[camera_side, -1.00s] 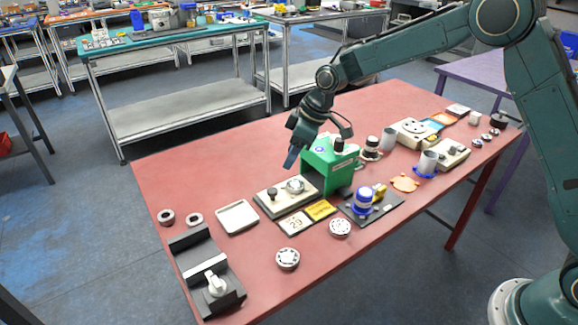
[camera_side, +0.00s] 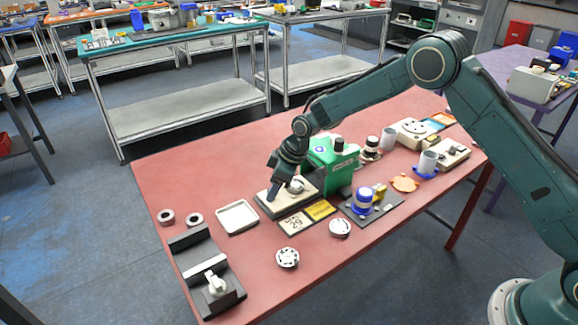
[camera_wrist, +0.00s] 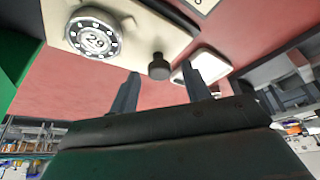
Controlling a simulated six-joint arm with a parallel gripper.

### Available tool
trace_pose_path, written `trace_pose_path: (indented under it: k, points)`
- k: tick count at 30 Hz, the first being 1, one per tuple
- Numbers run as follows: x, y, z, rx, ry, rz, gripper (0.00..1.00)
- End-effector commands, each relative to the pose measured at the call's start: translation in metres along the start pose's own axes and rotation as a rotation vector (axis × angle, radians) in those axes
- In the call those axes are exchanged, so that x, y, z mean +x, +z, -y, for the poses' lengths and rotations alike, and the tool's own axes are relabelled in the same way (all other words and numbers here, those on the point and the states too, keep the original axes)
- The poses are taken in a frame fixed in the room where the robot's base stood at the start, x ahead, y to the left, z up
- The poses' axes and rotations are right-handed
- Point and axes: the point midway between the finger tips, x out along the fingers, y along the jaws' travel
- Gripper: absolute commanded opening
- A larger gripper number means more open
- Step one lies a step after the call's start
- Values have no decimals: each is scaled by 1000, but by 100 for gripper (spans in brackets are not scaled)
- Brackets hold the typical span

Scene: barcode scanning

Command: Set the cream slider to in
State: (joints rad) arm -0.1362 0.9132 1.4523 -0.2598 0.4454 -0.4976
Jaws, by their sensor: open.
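The cream slider unit (camera_side: 284,206) is a flat cream block on the red table, with a round dial at its right part. In the wrist view, its cream top (camera_wrist: 130,18) shows the dial and a dark round knob (camera_wrist: 159,67) near one end. My gripper (camera_side: 272,190) is low over the left part of the block and hides the knob in the side view. In the wrist view, my gripper (camera_wrist: 160,72) is open, its two fingers apart on either side of the knob. I cannot tell whether they touch it.
A green box (camera_side: 335,165) stands close behind and right of the block. A white tray (camera_side: 238,216) lies to its left. A date card (camera_side: 296,222) and yellow card (camera_side: 321,209) lie in front.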

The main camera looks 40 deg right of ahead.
Motion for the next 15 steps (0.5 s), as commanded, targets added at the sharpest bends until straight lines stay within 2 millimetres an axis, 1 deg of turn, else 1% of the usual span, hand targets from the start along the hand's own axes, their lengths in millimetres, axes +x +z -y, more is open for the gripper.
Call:
trace_pose_path:
  k: [3,10,11,15]
  points:
    - [3,0,0,0,1,-1,48]
    - [3,0,0,0,1,-1,48]
    - [3,0,0,0,1,-1,46]
    - [3,0,0,0,0,0,18]
